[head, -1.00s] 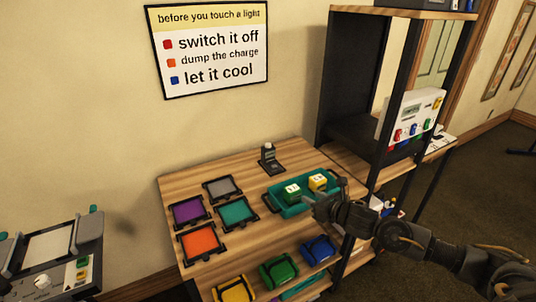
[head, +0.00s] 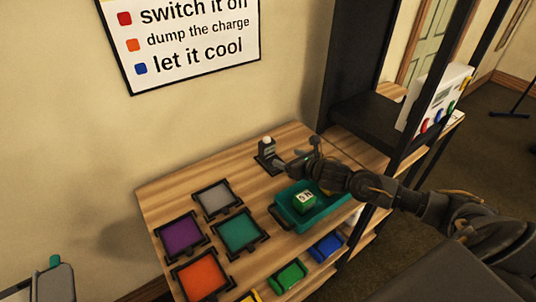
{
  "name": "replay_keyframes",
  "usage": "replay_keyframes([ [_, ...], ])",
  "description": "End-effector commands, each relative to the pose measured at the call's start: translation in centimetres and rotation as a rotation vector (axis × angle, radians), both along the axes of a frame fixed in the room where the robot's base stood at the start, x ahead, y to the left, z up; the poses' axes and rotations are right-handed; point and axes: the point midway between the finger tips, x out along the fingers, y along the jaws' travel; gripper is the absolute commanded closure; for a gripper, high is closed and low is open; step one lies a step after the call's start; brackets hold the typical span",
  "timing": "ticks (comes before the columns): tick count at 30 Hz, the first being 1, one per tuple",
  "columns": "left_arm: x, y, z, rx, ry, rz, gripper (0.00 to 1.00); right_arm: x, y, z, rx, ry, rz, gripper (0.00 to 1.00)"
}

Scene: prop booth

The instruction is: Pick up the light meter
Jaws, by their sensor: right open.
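The light meter (head: 266,147) is a small dark device with a pale dome on top. It stands upright on a dark base (head: 267,163) at the back of the wooden table, near the wall. My right gripper (head: 294,157) is open and empty, just to the right of the light meter, with its fingers spread toward it. I see a small gap between the fingers and the meter, though the depth of that gap is hard to tell.
Purple (head: 181,235), grey (head: 217,199), teal (head: 239,232) and orange (head: 203,274) framed panels cover the table's left part. A dark shelf post (head: 352,70) stands behind the right arm.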

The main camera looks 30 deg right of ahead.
Motion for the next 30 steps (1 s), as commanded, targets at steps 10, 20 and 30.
replay_keyframes([
  [10,0.1,0.0,1.2,0.000,-0.002,-0.001,1.00,4.3,0.6,-1.6,0.001,0.000,-0.002,0.22],
  [20,0.4,-0.1,2.4,-0.002,-0.008,-0.001,1.00,6.0,1.1,-1.8,0.003,0.000,-0.002,0.22],
  [30,0.4,-0.1,3.5,-0.002,-0.008,-0.001,1.00,9.3,1.6,-3.2,0.000,0.001,-0.001,0.22],
])
